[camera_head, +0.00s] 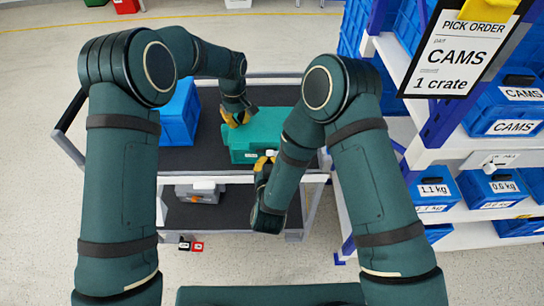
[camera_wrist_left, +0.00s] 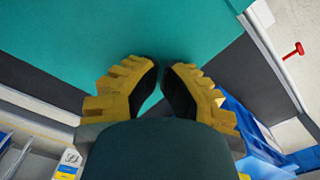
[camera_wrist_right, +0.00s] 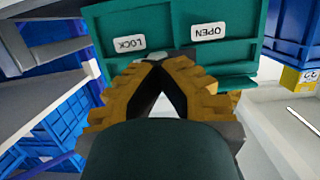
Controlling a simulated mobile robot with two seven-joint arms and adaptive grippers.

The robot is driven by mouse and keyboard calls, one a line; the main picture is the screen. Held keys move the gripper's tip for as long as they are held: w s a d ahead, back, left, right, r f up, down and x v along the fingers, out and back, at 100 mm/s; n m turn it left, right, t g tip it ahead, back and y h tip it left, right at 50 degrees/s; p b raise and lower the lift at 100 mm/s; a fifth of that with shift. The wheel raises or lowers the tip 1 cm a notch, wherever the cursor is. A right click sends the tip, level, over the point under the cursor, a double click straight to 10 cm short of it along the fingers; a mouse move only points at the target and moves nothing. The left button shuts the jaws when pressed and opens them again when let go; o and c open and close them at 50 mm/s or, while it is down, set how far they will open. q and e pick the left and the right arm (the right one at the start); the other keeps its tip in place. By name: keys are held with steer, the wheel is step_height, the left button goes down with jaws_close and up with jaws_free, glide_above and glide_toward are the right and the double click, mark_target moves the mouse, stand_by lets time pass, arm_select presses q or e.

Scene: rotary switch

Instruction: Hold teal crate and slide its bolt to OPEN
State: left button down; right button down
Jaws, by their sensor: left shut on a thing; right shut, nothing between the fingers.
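The teal crate (camera_head: 270,130) sits on the cart's top deck. My left gripper (camera_head: 238,117) is shut on the crate's wall at its left end; the teal surface (camera_wrist_left: 130,30) fills much of the left wrist view. My right gripper (camera_head: 264,166) is shut and empty at the crate's front face. In the right wrist view its fingertips (camera_wrist_right: 160,65) are in front of that face, between a LOCK label (camera_wrist_right: 129,43) on the left and an OPEN label (camera_wrist_right: 209,31) on the right. The bolt is mostly hidden behind the fingers; I cannot tell its position or whether they touch it.
A blue bin (camera_head: 178,115) stands left of the crate on the dark cart deck (camera_head: 207,140). A grey item (camera_head: 197,192) lies on the lower deck. Shelving with blue bins (camera_head: 430,194) and a PICK ORDER sign (camera_head: 458,55) is at the right. Floor is open at the left.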

steer(key=shift+a, duration=2)
steer(key=c, duration=1.7)
jaws_free()
steer(key=o, duration=0.8)
steer(key=shift+o, duration=0.2)
steer(key=v, duration=0.6)
steer(key=shift+c, duration=0.4)
